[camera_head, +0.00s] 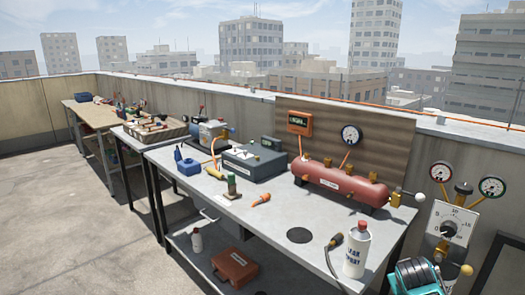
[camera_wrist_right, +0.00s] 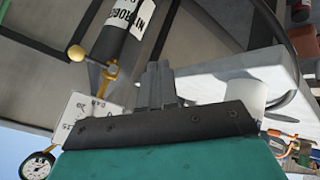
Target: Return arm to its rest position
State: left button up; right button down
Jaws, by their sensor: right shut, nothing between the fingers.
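My right gripper (camera_wrist_right: 157,82) shows in the right wrist view with its dark fingers shut and nothing between them. It is close to a dark cylinder (camera_wrist_right: 122,35) with a white label and a brass valve; I cannot tell whether they touch. In the head view a teal part of my right arm (camera_head: 415,276) is at the bottom right, beside the workbench (camera_head: 285,230); the fingers cannot be made out there. My left arm and gripper are not in view.
A leak spray can (camera_head: 356,252) stands near the bench's right end, with a dark-tipped tool beside it. A red tank (camera_head: 340,184) sits behind. A gauge panel (camera_head: 449,230) with valves stands right of the bench. Open rooftop floor (camera_head: 70,220) lies left.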

jog(key=s+a+f+n+t+y, duration=0.3)
jog(key=s+a+f+y, duration=0.1)
jog(key=s+a+f, duration=0.6)
jog(key=s+a+r+t+y, duration=0.1)
jog(key=s+a+y, duration=0.3)
jog(key=s+a, duration=0.7)
jog(key=s, duration=0.3)
jog(key=shift+s, duration=0.2)
jog(key=c, duration=1.9)
grip_release()
dwell(1.2)
